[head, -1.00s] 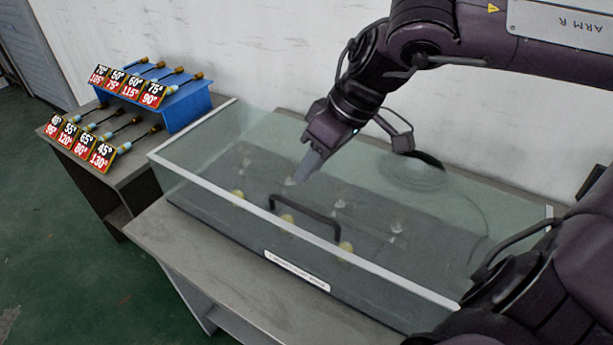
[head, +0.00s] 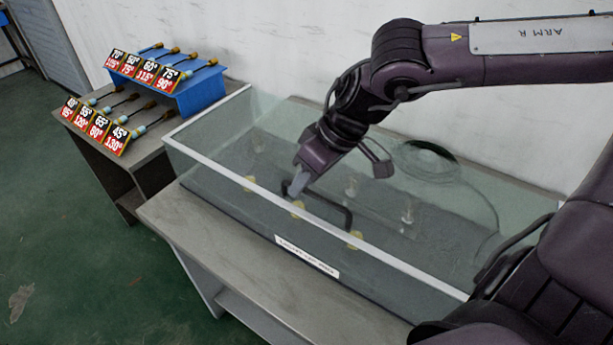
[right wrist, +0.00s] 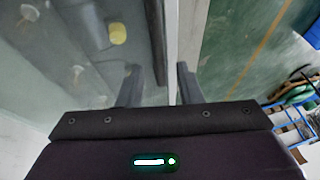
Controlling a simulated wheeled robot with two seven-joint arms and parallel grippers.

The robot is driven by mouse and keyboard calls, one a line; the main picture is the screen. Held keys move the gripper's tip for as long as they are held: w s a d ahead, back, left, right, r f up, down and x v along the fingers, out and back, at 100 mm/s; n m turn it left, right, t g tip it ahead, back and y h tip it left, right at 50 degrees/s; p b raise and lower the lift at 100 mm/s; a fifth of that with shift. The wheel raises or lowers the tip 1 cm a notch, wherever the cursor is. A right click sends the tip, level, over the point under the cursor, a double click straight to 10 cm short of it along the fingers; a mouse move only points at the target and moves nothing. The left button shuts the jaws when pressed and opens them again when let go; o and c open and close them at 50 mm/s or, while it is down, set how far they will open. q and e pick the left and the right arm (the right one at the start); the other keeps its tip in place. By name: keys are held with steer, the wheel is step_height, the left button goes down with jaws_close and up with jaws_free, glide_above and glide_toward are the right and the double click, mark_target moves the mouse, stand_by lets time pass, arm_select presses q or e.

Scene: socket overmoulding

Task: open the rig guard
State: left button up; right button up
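The rig guard (head: 205,159) is a clear box-shaped cover with a pale rim, standing on a grey table. It looks closed over the rig. Its black bar handle (head: 337,206) shows near the front side. My right gripper (head: 292,192) is by the handle's left end, pointing down; whether it touches cannot be told. In the right wrist view its two fingers (right wrist: 160,85) are apart, and the pale guard rim (right wrist: 172,45) shows beyond the gap. I see nothing held. My left gripper is not in view.
Several yellow-tipped sockets (head: 297,208) show through the guard. A side table at left holds a blue stand (head: 203,92) with cables and angle cards (head: 118,137). A white wall is close behind. Green floor lies open at front left.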

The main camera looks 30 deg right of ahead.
jaws_close()
steer(key=shift+r, duration=0.1)
